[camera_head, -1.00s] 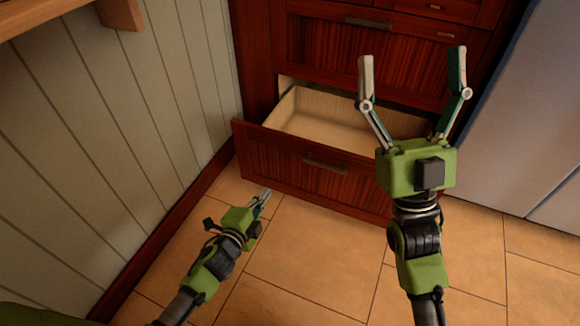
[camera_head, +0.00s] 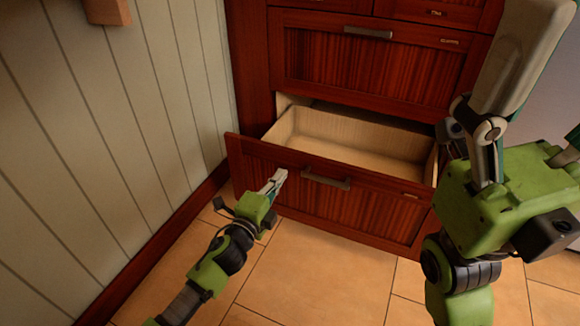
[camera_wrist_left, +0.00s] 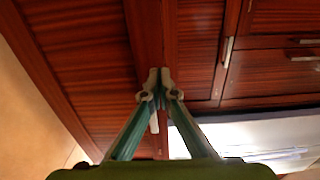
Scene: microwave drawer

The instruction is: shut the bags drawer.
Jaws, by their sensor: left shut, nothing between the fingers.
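The lower drawer (camera_head: 290,185) of a dark red wooden cabinet stands pulled out, with its pale box (camera_head: 350,135) showing and empty where visible. Its front has a metal handle (camera_head: 326,178) and a small label (camera_head: 411,195) too small to read. My left gripper (camera_head: 280,175) is shut and empty, with its fingertips at the drawer front, left of the handle. In the left wrist view its tips (camera_wrist_left: 158,75) meet in front of red wood; I cannot tell whether they touch it.
The drawer above (camera_head: 368,65) is closed. A panelled wall (camera_head: 110,120) runs close along the left side of the drawer. Tiled floor (camera_head: 320,265) lies clear in front. My right arm covers part of the drawer's right side.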

